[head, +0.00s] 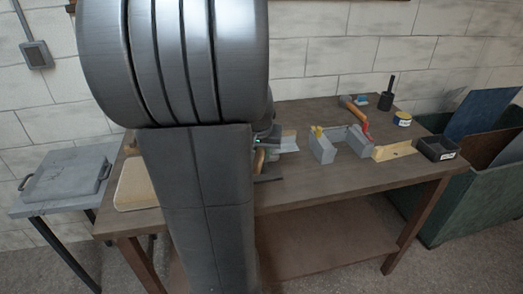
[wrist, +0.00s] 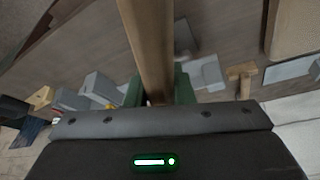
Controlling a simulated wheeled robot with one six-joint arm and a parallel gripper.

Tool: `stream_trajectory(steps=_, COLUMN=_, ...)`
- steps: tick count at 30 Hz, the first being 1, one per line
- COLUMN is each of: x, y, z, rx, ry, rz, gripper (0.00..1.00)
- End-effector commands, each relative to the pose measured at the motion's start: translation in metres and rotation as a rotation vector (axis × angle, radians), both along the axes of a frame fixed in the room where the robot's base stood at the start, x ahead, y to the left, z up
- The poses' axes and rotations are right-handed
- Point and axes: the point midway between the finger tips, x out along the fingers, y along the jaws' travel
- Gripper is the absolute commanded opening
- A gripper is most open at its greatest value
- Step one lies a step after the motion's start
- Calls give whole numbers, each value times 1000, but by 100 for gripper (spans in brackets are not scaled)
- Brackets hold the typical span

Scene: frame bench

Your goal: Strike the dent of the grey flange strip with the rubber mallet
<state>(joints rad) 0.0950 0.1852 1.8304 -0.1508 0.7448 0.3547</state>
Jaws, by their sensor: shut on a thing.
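My gripper (wrist: 158,92) is shut on a wooden handle (wrist: 147,40), seen between its green fingers in the wrist view. The handle runs out of the top of that view, so no mallet head shows. In the head view my arm hides most of the gripper and handle. Two grey blocks stand on the bench, a left one (head: 322,149) and a right one (head: 357,143), with a yellow clamp and a red clamp (head: 366,130) at them. I cannot make out the flange strip or its dent with certainty. A light grey piece (head: 289,142) lies left of the blocks.
On the bench (head: 300,190) are a wooden block (head: 395,150), a dark box (head: 437,149), yellow tape (head: 402,119) and a dark cup (head: 386,101). A wooden-handled tool (head: 352,108) lies behind the blocks. The bench front right is clear. A green bin (head: 440,205) stands at right.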

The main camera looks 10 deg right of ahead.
Motion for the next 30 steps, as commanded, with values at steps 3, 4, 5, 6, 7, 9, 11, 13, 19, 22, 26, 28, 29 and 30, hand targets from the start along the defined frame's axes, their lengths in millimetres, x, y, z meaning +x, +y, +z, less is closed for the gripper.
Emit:
stream_trajectory(steps=3, x=0, y=0, z=-24, rx=0, ry=1, rz=0, gripper=0)
stream_trajectory(steps=4, x=0, y=0, z=-30, rx=-1, ry=1, rz=0, gripper=0)
stream_trajectory(steps=5, x=0, y=0, z=-35, rx=-1, ry=1, rz=0, gripper=0)
stream_trajectory(steps=6, x=0, y=0, z=-42, rx=-1, ry=1, rz=1, gripper=0)
stream_trajectory(steps=7, x=0, y=0, z=-47, rx=-1, ry=0, rz=1, gripper=0)
stream_trajectory(steps=9, x=0, y=0, z=-39, rx=-1, ry=-1, rz=1, gripper=0)
stream_trajectory(steps=11, x=0, y=0, z=-36, rx=0, ry=-1, rz=0, gripper=0)
stream_trajectory(steps=13, x=0, y=0, z=-28, rx=0, ry=-1, rz=0, gripper=0)
stream_trajectory(steps=19, x=1, y=0, z=9, rx=-1, ry=-4, rz=0, gripper=0)
stream_trajectory(steps=22, x=0, y=0, z=28, rx=0, ry=-3, rz=0, gripper=0)
stream_trajectory(steps=26, x=0, y=0, z=40, rx=0, ry=-2, rz=0, gripper=0)
stream_trajectory(steps=28, x=0, y=0, z=39, rx=0, ry=-1, rz=0, gripper=0)
stream_trajectory(steps=29, x=0, y=0, z=38, rx=0, ry=-1, rz=0, gripper=0)
stream_trajectory(steps=30, x=0, y=0, z=37, rx=0, ry=-1, rz=0, gripper=0)
